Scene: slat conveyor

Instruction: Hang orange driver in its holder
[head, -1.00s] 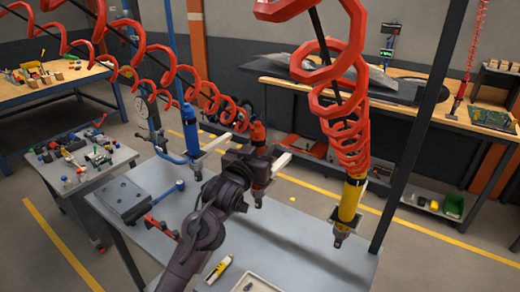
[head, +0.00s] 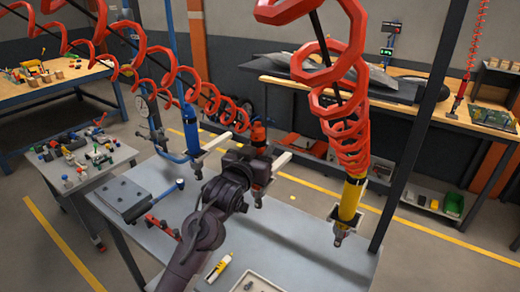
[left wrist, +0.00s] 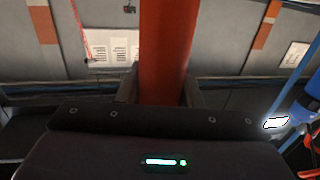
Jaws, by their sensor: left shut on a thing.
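The orange driver (head: 258,135) hangs upright over the grey table in the head view. Its top shows above my left gripper (head: 256,168), which is shut around its body; its dark tip shows just below. In the left wrist view the driver is a red-orange column (left wrist: 168,55) between the fingers. A pale bar (head: 283,159) lies just right of the gripper and looks like part of a holder; the rest is hidden behind the gripper, so I cannot tell whether the driver sits in it. My right gripper is not in view.
The blue driver (head: 190,130) stands at a square bracket on the left. The yellow driver (head: 351,198) stands in a square bracket on the right, under a red coiled hose (head: 345,120).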

